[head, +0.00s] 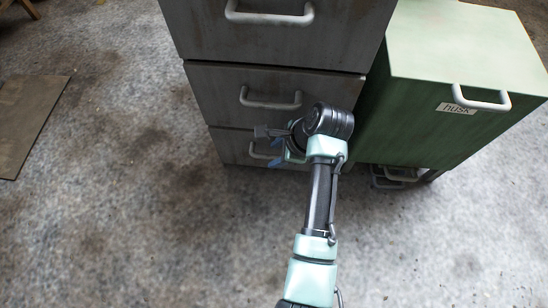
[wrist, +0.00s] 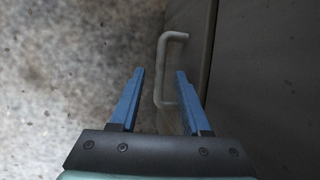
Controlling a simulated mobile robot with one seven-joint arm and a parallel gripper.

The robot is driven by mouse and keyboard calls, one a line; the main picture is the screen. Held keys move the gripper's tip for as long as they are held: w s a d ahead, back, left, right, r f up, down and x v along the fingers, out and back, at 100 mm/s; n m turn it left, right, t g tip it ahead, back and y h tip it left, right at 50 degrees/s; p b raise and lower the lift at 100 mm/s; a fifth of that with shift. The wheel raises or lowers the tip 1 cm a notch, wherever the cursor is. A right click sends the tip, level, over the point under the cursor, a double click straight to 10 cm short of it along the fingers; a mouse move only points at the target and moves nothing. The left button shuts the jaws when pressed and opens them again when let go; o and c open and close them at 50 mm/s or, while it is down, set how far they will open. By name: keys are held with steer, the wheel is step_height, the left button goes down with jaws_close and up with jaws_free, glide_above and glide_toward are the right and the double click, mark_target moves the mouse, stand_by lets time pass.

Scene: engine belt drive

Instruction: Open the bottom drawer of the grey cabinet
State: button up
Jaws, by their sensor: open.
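The grey cabinet (head: 277,88) stands at the top middle of the head view, with three drawer fronts showing one above another. The bottom drawer (head: 229,146) is at floor level and looks flush with the cabinet. Its pale handle (head: 260,152) is partly hidden by my gripper in the head view. My gripper (head: 277,155) is open in front of the lower drawers. In the wrist view, its two blue fingers (wrist: 156,88) are apart and empty. A bar handle (wrist: 161,68) lies beyond and between the fingertips, closer to the right finger. I cannot tell whether they touch.
A green cabinet (head: 430,120) labelled HUSK, with a white handle (head: 481,101), stands right of the grey one. A flat brown board (head: 28,118) lies on the floor at left. The speckled floor (head: 130,220) in front is clear.

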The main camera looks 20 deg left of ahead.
steer(key=shift+a+f+b, duration=0.35)
steer(key=shift+f+b, duration=0.05)
steer(key=shift+f, duration=0.25)
jaws_close()
stand_by(1.1)
